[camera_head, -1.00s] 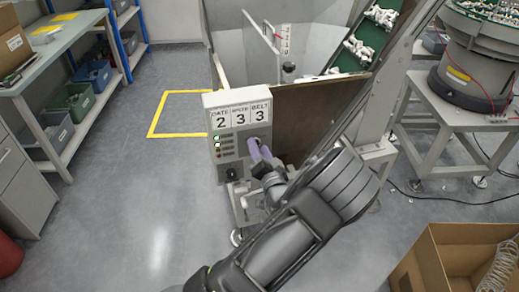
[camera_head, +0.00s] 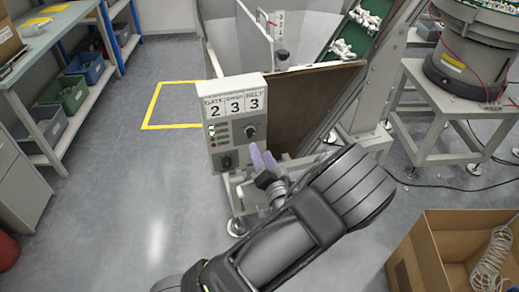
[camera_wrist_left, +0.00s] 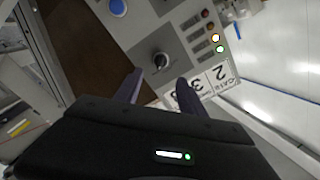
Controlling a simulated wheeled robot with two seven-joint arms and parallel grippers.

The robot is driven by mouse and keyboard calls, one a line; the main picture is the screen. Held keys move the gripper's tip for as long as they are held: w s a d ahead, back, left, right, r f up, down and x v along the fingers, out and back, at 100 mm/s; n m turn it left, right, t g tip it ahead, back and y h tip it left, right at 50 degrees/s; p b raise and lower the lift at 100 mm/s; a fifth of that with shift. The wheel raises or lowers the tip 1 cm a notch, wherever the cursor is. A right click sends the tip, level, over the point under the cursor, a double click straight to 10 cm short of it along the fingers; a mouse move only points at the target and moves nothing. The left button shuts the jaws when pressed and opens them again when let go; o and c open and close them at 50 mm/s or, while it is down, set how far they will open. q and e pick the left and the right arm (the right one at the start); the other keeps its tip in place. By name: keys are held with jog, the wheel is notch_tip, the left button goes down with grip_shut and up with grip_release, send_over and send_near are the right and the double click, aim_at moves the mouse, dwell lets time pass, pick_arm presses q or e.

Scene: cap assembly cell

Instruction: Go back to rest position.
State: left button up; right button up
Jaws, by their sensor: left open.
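My left gripper (camera_head: 263,157) has pale purple fingers, apart and empty, in front of the lower right of a white control panel (camera_head: 231,106). The panel reads 2, 3, 3 under its labels and has a dark knob (camera_head: 249,131) and a column of small lights. In the left wrist view the open fingers (camera_wrist_left: 160,90) point toward the panel, and the knob (camera_wrist_left: 160,62) stands beyond their tips with nothing gripped. My left arm reaches up from the bottom of the head view. My right gripper is not seen.
A cardboard box (camera_head: 427,252) holding a coiled thing stands at lower right. A bowl feeder (camera_head: 470,65) on a grey stand is at upper right. Shelving with bins (camera_head: 73,93) is at left. The grey floor at lower left is open, with a yellow floor marking (camera_head: 151,106).

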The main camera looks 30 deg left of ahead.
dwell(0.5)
pick_arm(q)
jog(key=s+d+f+g+h+p, duration=0.15)
jog(key=s+d+f+h, duration=0.25)
jog(key=f, duration=0.6)
jog(key=s+d+f+g+h+b, duration=0.1)
jog(key=s+d+f+g+h, duration=0.25)
jog(key=f, duration=0.75)
jog(key=s+d+f+g+h, duration=0.1)
jog(key=s+d+g+h, duration=0.2)
jog(key=s+d+h, duration=0.2)
jog(key=s+d+f+g+h+p, duration=0.1)
jog(key=s+d+h, duration=0.4)
jog(key=s+d, duration=0.6)
jog(key=d+f+g, duration=0.1)
jog(key=d, duration=0.4)
jog(key=shift+s+d+f+n+g+h, duration=0.2)
jog(key=shift+s+d+n+g+h, duration=0.1)
jog(key=shift+n+g+h, duration=0.1)
jog(key=shift+w, duration=0.1)
dwell(2.8)
